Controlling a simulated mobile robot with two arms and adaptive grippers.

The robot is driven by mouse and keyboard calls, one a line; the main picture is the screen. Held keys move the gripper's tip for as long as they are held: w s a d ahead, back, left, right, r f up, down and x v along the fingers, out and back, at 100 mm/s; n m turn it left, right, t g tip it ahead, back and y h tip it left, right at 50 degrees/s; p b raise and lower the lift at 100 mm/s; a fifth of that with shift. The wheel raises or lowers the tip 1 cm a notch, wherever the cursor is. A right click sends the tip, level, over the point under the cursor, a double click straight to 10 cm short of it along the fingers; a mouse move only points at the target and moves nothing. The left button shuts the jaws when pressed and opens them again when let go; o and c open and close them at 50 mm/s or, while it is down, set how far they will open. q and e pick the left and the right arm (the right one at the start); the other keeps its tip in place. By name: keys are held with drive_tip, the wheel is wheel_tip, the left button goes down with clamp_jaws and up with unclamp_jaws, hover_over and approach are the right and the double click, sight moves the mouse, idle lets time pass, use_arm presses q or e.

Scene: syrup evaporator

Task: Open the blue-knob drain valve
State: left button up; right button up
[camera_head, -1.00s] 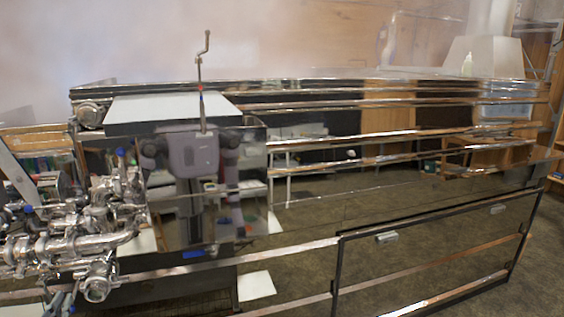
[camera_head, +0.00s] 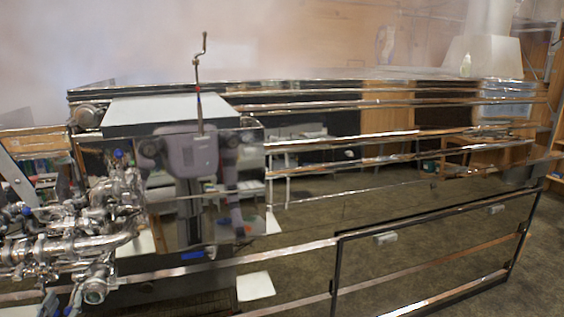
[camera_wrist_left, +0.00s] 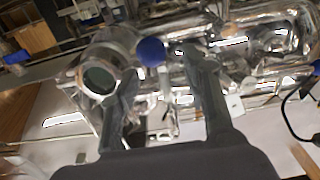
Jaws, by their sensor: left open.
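In the left wrist view, a round blue knob (camera_wrist_left: 150,52) sits on shiny steel pipework. My left gripper (camera_wrist_left: 157,66) is open, with its two dark fingers pointing at the pipework and the knob showing between the fingertips. I cannot tell whether a finger touches the knob. A round pipe end (camera_wrist_left: 99,80) lies just left of the knob, near the left finger. In the head view, the steel pipe cluster (camera_head: 75,245) is at the lower left, with several small blue parts; I cannot tell which is this knob. My right gripper does not show.
The long polished evaporator (camera_head: 400,205) fills the middle and right and mirrors the room and my body. A crank handle (camera_head: 198,85) stands upright above its left end. Steam covers the upper background.

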use_arm(q)
drive_tip(key=shift+d, duration=0.1)
drive_tip(key=p+v, duration=0.4)
drive_tip(key=v, duration=0.4)
drive_tip(key=shift+p, duration=0.3)
